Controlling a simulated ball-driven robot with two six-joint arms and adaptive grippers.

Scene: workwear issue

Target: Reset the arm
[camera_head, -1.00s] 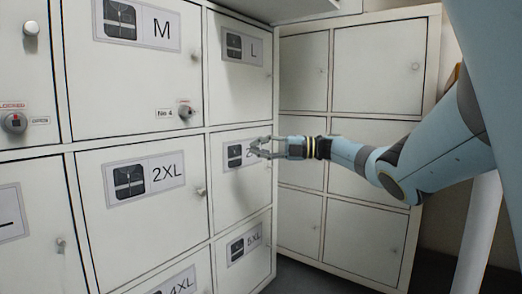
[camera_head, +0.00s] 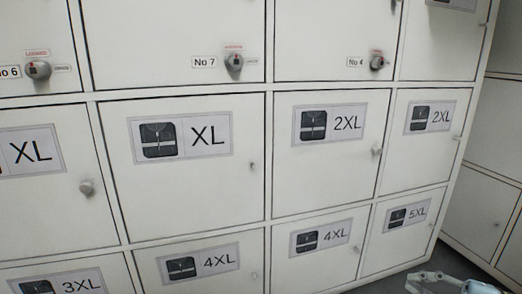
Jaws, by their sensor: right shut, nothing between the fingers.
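My right gripper (camera_head: 414,281) shows at the bottom right edge of the head view, low in front of the lockers and below the 5XL door. Only its grey fingers and a bit of pale blue arm show; the rest is cut off by the lower edge. It is shut and empty. I cannot tell whether it touches anything. My left gripper is not in view.
A white locker wall (camera_head: 268,150) fills most of the view, its doors labelled XL, 2XL, 3XL, 4XL and 5XL. Knobs, such as the No 7 lock (camera_head: 235,62), stick out. More lockers (camera_head: 487,190) stand at the right, beyond a strip of dark floor.

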